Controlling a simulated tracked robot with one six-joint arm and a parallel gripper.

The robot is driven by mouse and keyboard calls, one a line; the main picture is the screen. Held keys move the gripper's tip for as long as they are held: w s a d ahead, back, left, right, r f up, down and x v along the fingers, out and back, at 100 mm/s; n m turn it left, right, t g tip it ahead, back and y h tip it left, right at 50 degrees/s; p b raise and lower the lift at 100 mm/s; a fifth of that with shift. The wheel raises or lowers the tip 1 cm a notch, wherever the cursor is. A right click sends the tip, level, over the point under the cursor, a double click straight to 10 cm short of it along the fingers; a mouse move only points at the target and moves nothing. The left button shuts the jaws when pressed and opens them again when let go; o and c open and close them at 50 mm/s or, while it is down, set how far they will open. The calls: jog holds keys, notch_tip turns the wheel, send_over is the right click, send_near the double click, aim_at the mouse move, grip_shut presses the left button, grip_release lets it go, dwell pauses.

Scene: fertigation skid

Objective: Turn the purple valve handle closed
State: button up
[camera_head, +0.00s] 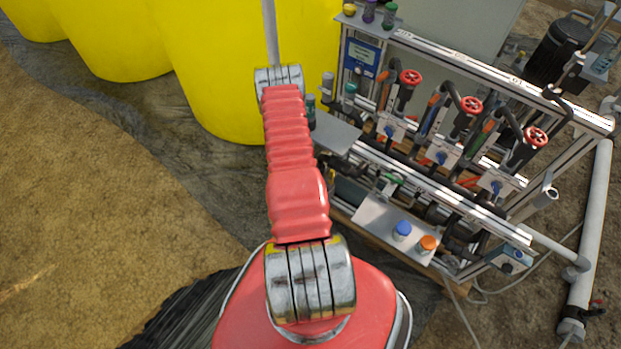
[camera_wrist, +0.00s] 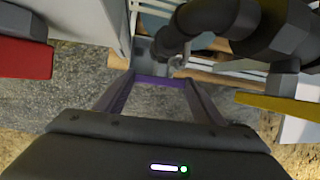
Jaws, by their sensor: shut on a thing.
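The purple valve handle (camera_wrist: 160,81) shows in the wrist view as a narrow purple bar crossing between my two fingertips. My gripper (camera_wrist: 158,90) has its fingers on either side of it and is shut on it. Purple also shows along the inner sides of the fingers. A dark pipe (camera_wrist: 225,18) lies just beyond the handle. How far the handle is turned cannot be told. In the head view, my gripper and the purple handle cannot be made out.
In the wrist view, a yellow handle (camera_wrist: 280,108) is at right and a red part (camera_wrist: 25,58) at left. In the head view, the skid's pipes and red handwheels (camera_head: 471,105) stand at right. A shelf (camera_head: 368,214) holds blue and orange-capped bottles. Yellow tanks (camera_head: 215,60) stand behind.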

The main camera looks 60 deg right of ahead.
jog(key=shift+s+d+r+t, duration=0.1)
jog(key=shift+s+t, duration=0.05)
jog(key=shift+t, duration=0.65)
jog(key=shift+c, duration=0.4)
dwell(0.5)
jog(key=o, duration=1.1)
jog(key=shift+c, duration=0.2)
jog(key=shift+a+r, duration=0.1)
jog(key=shift+a, duration=0.1)
jog(key=w+a+r, duration=0.1)
jog(key=a+r, duration=0.1)
jog(key=a, duration=1.1)
jog(key=shift+w+r, duration=0.2)
jog(key=shift+w, duration=0.1)
